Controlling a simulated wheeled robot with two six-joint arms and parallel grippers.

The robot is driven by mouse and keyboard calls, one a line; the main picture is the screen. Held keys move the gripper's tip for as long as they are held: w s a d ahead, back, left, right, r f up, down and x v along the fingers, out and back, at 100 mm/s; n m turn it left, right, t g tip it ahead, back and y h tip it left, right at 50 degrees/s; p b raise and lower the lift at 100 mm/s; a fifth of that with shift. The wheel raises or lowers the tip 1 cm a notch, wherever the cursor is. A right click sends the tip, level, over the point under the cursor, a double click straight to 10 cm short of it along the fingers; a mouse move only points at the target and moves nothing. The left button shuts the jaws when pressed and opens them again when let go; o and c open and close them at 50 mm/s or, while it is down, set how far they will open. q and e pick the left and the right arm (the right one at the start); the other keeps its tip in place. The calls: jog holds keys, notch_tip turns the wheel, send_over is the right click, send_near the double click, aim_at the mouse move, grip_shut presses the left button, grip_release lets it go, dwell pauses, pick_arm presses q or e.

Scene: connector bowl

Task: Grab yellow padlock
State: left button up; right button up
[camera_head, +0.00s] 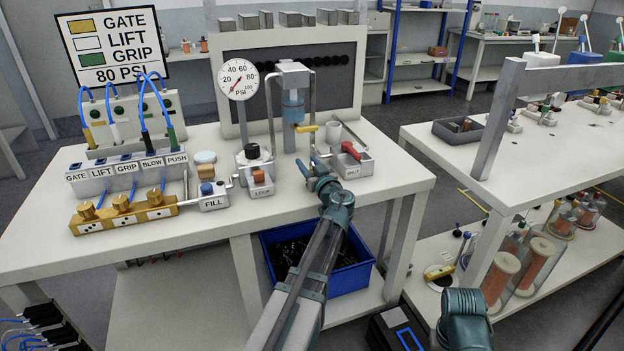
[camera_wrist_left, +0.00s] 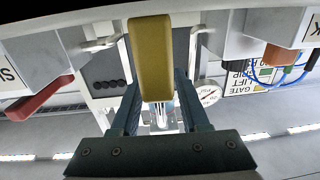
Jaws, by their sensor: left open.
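The yellow piece (camera_head: 306,128), the only thing here that fits the padlock, shows as a small bar at the foot of the clear cylinder stand in the head view. Its body and shackle cannot be made out there. In the left wrist view a yellow block (camera_wrist_left: 153,50) with rounded edges stands large in front of my jaws. My left gripper (camera_head: 313,158) is just on the near side of the yellow piece. In the wrist view its fingers (camera_wrist_left: 155,88) are apart, one on each side of the block's lower end, with gaps visible. My right gripper is out of view.
The stand with the blue-filled cylinder (camera_head: 293,105) rises behind. A grey box with a red handle (camera_head: 351,150) is close on the right. The LOCK box (camera_head: 260,180) and the FILL box (camera_head: 213,196) stand left. A blue bin (camera_head: 350,280) is under the bench.

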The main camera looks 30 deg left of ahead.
pick_arm(q)
grip_shut()
jog(key=shift+r, duration=0.1)
dwell(0.5)
notch_tip(320, 180, up, 10)
jog(key=p, duration=1)
